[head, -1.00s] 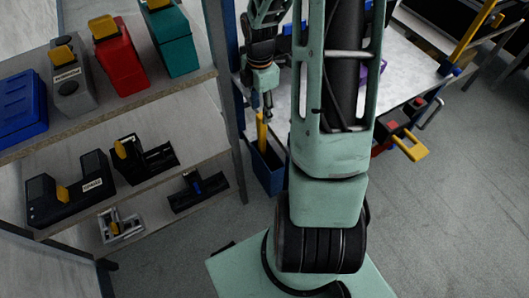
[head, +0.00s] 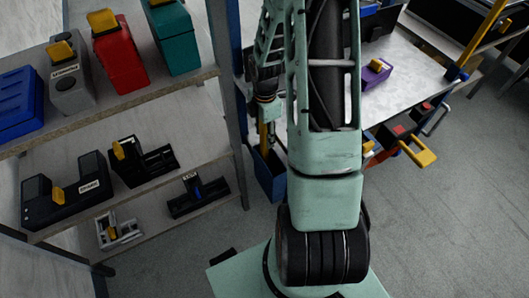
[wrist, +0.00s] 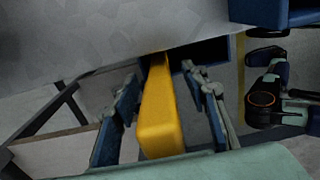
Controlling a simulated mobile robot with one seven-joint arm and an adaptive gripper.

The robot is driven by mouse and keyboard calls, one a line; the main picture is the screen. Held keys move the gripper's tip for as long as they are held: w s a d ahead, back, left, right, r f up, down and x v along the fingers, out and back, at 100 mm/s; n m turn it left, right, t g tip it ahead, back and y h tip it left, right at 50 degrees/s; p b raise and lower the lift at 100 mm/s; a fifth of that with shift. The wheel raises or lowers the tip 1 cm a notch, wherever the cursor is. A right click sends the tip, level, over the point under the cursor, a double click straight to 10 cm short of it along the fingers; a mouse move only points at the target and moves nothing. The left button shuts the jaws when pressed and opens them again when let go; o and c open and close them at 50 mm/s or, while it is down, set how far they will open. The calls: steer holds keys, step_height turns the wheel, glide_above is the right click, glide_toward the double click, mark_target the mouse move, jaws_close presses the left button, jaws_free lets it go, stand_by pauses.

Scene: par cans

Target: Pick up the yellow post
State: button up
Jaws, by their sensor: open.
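The yellow post (head: 263,134) stands up out of a dark blue bin (head: 270,178) between the shelf and the workbench. In the wrist view the yellow post (wrist: 161,112) lies between the two fingers of my gripper (wrist: 160,82), with a visible gap on each side. My gripper is open and holds nothing. In the head view my gripper (head: 268,128) is at the top of the post, partly hidden by my arm. The lower end of the post is hidden in the bin.
A shelf (head: 140,98) with several tool cases stands at the left, its upright close to the bin. The workbench (head: 410,75) carries a purple box (head: 376,72). A yellow-handled tool (head: 415,148) sticks out from its edge. The floor at the right is clear.

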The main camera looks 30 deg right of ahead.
steer(key=shift+c, duration=0.5)
jaws_close()
steer(key=shift+r, duration=0.2)
